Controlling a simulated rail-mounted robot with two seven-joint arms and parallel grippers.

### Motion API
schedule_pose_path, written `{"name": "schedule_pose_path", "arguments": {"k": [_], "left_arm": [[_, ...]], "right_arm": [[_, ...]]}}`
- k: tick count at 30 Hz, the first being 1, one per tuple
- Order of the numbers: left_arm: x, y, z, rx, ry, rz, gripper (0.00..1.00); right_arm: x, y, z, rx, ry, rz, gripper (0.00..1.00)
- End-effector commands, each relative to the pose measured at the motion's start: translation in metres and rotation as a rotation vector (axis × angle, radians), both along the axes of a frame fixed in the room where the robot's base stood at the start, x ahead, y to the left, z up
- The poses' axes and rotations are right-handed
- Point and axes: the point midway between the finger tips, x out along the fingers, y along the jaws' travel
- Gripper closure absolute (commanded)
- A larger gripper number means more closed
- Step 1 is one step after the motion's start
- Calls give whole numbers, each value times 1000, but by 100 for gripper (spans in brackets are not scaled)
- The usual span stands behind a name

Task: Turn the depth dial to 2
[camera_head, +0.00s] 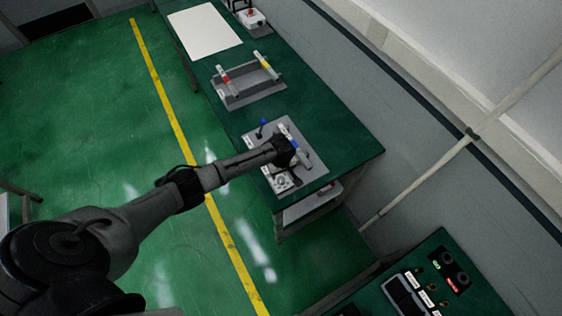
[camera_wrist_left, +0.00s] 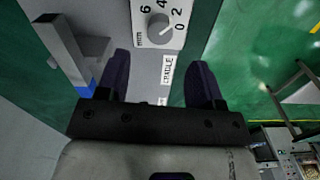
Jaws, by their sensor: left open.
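The depth dial (camera_wrist_left: 160,25) is a round grey knob on a white plate marked 0, 2, 4, 6 and "mm". It shows at the top of the left wrist view; where its pointer stands is too small to tell for sure. In the head view the dial (camera_head: 282,182) sits at the near corner of a grey panel on the green bench. My left gripper (camera_wrist_left: 160,61) is open and empty, its dark fingers apart, with the dial ahead of the gap between them. In the head view the left gripper (camera_head: 287,155) is over the panel, partly hiding it. My right gripper is not in view.
A "CRADLE" label (camera_wrist_left: 167,71) lies below the dial. A grey bracket with a blue end (camera_wrist_left: 84,90) stands close by the left finger. A grey tray (camera_head: 245,88) and white sheet (camera_head: 205,28) lie farther along the bench.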

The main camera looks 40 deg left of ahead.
Motion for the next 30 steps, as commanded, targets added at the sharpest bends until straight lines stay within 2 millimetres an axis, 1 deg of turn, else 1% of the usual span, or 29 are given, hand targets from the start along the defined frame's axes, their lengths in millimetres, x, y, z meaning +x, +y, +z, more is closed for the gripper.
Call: {"name": "schedule_pose_path", "arguments": {"k": [1,6,12,18,30], "left_arm": [[0,0,10,0,-2,-1,39],[0,0,38,0,-1,-1,39],[0,0,60,1,0,0,39],[-1,0,68,1,0,0,39],[0,0,69,0,1,0,39]], "right_arm": [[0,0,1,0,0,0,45],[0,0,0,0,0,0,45],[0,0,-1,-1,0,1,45],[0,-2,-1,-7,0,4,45],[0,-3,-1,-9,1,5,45]]}}
